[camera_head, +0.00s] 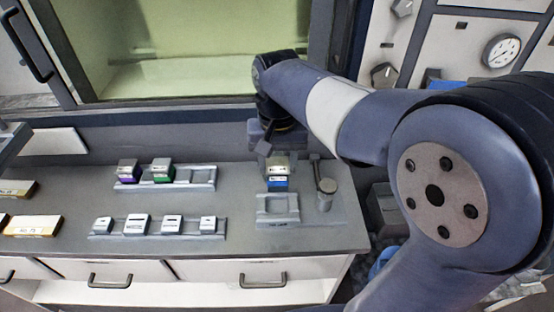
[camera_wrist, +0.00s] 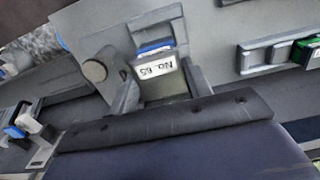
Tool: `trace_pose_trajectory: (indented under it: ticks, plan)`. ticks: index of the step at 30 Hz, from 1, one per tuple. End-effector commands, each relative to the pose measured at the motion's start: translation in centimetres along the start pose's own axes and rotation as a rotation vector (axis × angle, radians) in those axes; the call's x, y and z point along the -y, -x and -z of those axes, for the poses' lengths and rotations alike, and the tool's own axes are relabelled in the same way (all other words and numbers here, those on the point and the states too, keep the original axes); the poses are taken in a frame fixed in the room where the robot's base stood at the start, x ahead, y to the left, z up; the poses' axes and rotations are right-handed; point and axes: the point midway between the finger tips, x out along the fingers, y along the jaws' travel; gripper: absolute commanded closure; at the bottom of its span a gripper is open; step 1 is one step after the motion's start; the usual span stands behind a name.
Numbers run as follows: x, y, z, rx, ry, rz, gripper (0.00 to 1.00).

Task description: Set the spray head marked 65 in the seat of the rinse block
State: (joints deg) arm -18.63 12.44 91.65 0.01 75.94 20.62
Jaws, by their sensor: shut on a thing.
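The spray head (camera_head: 278,169) has a pale top, a white label and a blue band. In the wrist view the spray head (camera_wrist: 155,66) shows "No. 65" upside down. My gripper (camera_head: 287,160) is shut on it, with a finger on either side in the wrist view (camera_wrist: 162,85). The rinse block (camera_head: 278,222) is grey, with a framed seat (camera_head: 278,205) that looks empty in the head view. The spray head appears just behind this seat, upright or nearly so; I cannot tell its height or whether it touches the block.
A round-topped post (camera_head: 327,188) stands right of the seat. A rack (camera_head: 200,184) at left holds purple (camera_head: 128,170) and green (camera_head: 162,170) heads. A front rack (camera_head: 150,235) holds several white pieces. Labelled yellowish boxes (camera_head: 34,226) lie far left. Bare counter lies between.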

Motion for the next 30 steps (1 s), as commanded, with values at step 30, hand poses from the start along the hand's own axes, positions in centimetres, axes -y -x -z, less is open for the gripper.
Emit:
trace_pose_trajectory:
  ticks: [30]
  plan:
    - [0.0,-6.8,0.1,-0.002,0.001,0.001,0.8]
